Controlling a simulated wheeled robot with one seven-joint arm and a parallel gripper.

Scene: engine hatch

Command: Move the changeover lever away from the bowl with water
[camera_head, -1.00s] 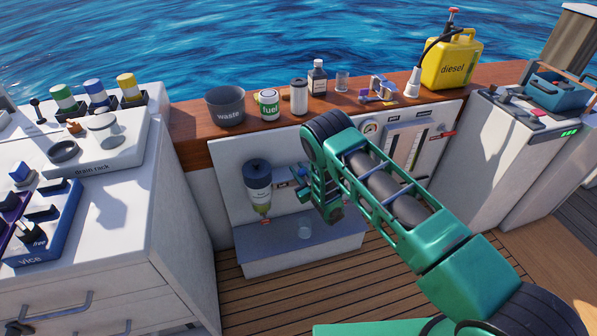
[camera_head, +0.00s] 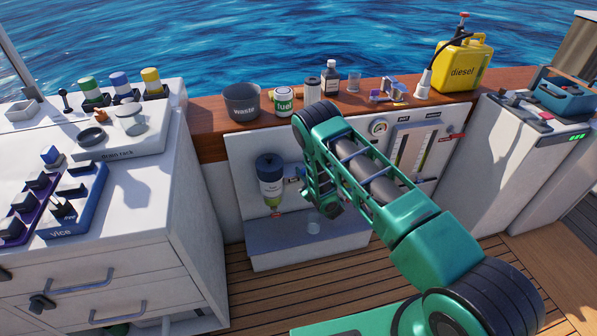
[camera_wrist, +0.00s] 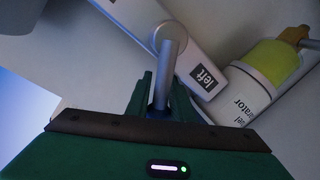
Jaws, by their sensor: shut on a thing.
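My gripper (camera_wrist: 158,92) is shut on the grey metal changeover lever (camera_wrist: 171,45), whose round end shows beyond the green fingers in the wrist view. A white plate marked "left" (camera_wrist: 207,78) lies just right of the lever. To its right is a fuel separator (camera_wrist: 245,95) with a yellow-green bowl (camera_wrist: 272,62). In the head view a separator with a dark top and clear bowl (camera_head: 271,192) hangs on the white panel, left of my gripper (camera_head: 328,208). My arm hides the lever and anything directly behind it there. I cannot tell water from fuel in the bowl.
A white cabinet (camera_head: 120,250) stands left.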

